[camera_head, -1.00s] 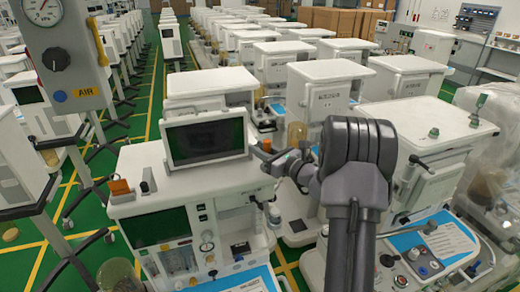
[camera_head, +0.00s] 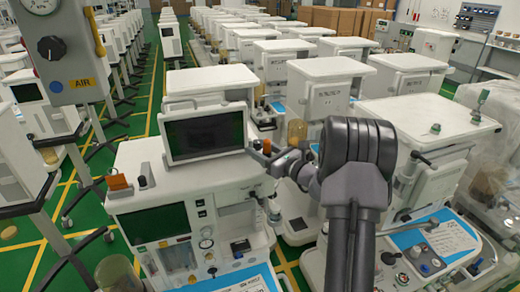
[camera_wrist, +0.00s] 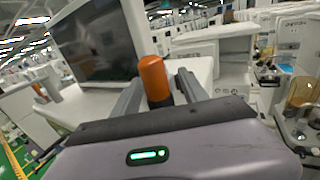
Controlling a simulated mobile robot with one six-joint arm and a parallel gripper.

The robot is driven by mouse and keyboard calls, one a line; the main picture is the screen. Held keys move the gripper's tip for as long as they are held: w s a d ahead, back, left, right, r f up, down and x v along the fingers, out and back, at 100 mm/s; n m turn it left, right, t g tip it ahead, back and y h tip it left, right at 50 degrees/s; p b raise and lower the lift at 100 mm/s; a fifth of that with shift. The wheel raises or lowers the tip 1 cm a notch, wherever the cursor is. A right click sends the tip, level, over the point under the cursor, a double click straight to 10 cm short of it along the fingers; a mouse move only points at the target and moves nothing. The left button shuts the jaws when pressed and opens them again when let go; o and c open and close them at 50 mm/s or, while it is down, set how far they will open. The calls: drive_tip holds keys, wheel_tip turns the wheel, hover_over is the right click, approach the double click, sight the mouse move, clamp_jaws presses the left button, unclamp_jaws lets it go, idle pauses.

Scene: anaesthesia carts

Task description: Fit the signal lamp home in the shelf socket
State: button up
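An orange signal lamp with a dark base (camera_wrist: 154,78) stands between the two fingers of my gripper (camera_wrist: 160,92) in the wrist view. The fingers lie close along both sides of its base, and the gripper looks shut on it. In the head view the orange lamp (camera_head: 267,146) shows small at the tip of my gripper (camera_head: 272,154), just right of the cart's monitor. The lamp is roughly upright and looks clear of the cart top. I cannot make out the shelf socket in either view.
The monitor (camera_head: 205,135) stands on the near cart's white top (camera_head: 190,180), close to the gripper. Another orange item (camera_head: 118,182) and a dark knob (camera_head: 143,182) sit at that top's left. More carts crowd behind and right. Green floor lies left.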

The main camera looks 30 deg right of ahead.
drive_tip(key=b+v, duration=0.4)
drive_tip(key=v, duration=1.3)
drive_tip(key=shift+s, duration=0.25)
